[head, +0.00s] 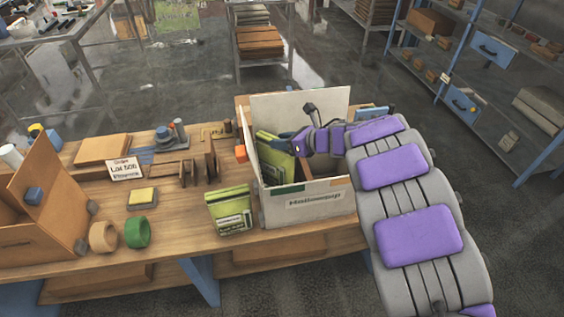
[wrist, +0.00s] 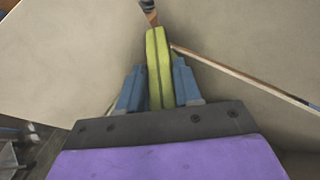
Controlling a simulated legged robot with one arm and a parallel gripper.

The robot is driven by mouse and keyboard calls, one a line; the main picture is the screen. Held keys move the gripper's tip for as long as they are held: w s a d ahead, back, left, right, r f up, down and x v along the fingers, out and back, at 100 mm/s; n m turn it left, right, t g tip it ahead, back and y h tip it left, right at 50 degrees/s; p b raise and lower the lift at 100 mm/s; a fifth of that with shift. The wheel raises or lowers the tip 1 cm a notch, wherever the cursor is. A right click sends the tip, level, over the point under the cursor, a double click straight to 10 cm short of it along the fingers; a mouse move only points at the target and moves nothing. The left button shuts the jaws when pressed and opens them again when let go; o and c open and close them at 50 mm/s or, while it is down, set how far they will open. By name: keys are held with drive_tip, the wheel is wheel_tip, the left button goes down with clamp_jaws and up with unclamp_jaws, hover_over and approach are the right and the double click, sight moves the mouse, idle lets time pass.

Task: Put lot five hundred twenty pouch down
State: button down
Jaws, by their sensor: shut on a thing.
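A green pouch (head: 274,156) is inside the white box (head: 312,207), near its left wall. My gripper (head: 303,140) reaches into the box from the right. In the wrist view, my gripper (wrist: 160,90) is shut on the pouch (wrist: 159,58), which stands on edge between its two blue fingers. The pouch's lower end and the box floor are hidden. Another green pouch (head: 230,210) with a white label stands on the table just left of the box. I cannot read a lot number on either pouch.
The wooden table (head: 174,225) also holds a tan tape roll (head: 103,236), a green tape roll (head: 137,232), a yellow sponge-like block (head: 142,198), a lot sign (head: 124,169) and a cardboard box (head: 40,205) at the left. A divider (wrist: 240,74) stands right of the held pouch.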

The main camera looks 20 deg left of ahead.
sight(285, 159)
drive_tip(key=d+f, duration=0.1)
drive_tip(key=f, duration=0.2)
drive_tip(key=shift+d, duration=0.4)
drive_tip(key=f, duration=0.2)
drive_tip(key=a+f+b, duration=0.1)
drive_tip(key=f, duration=0.1)
drive_tip(key=shift+a+f, duration=0.2)
drive_tip(key=shift+f, duration=0.1)
drive_tip(key=shift+d+r, duration=0.1)
drive_tip(key=shift+d, duration=0.2)
drive_tip(key=c, duration=1)
unclamp_jaws()
drive_tip(key=shift+d, duration=0.25)
drive_tip(key=shift+o, duration=1.1)
drive_tip(key=shift+a, duration=0.15)
drive_tip(key=shift+a, duration=0.1)
drive_tip(key=p+v, duration=0.1)
drive_tip(key=v, duration=1.1)
